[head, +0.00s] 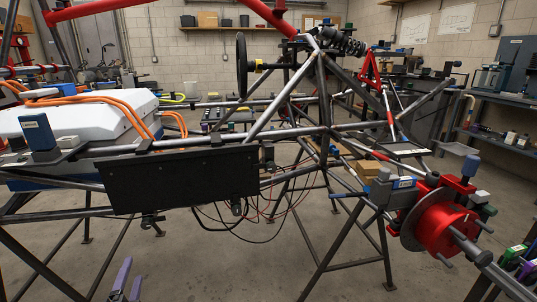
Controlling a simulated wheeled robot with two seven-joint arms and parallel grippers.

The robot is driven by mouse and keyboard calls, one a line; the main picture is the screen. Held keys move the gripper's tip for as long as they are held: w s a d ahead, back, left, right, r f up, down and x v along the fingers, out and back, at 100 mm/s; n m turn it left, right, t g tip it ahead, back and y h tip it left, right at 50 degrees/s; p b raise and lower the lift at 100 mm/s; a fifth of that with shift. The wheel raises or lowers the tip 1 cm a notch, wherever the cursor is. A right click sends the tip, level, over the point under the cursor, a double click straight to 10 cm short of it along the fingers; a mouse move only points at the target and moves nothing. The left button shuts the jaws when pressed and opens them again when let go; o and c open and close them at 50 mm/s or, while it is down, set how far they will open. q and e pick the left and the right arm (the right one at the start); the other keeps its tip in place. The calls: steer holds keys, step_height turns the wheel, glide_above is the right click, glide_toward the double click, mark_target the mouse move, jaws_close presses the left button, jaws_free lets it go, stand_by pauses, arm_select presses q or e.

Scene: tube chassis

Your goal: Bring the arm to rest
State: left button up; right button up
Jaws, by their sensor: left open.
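My left gripper (128,282) shows at the bottom left of the head view as two purple fingers pointing up, with a gap between them. It is open, and nothing shows between the fingers. Its wrist and arm are cut off by the lower picture edge. It appears in front of the grey floor, below the black panel (180,178) on the tube chassis (290,98), and does not appear to touch either. My right gripper is not in view.
The chassis stands on trestle legs (335,266) across the middle. A white box (75,118) with orange cables sits at left. A red hub with a disc (445,228) juts out at right. Thin wires hang under the panel. Floor (215,270) is bare at bottom centre.

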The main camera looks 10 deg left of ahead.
arm_select(q)
step_height(320, 180, down, 12)
steer(key=s+d+n+g+h, duration=0.2)
steer(key=n+g, duration=0.3)
steer(key=n, duration=0.1)
steer(key=s+d+f+n+g+h, duration=0.5)
steer(key=s+d+f+g, duration=0.4)
steer(key=s+d+f, duration=0.5)
steer(key=s+a+m+p, duration=0.1)
steer(key=s+a+p, duration=0.3)
steer(key=s+p, duration=1.1)
steer(key=p, duration=1)
steer(key=shift+f+m+g+p, duration=0.2)
steer(key=shift+m+g+p, duration=0.1)
steer(key=shift+g+p, duration=0.1)
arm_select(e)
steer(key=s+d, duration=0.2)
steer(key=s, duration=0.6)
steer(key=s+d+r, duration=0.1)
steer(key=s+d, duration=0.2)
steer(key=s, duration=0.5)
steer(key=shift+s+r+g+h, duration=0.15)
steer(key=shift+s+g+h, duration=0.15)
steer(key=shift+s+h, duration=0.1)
arm_select(q)
steer(key=shift+a, duration=0.1)
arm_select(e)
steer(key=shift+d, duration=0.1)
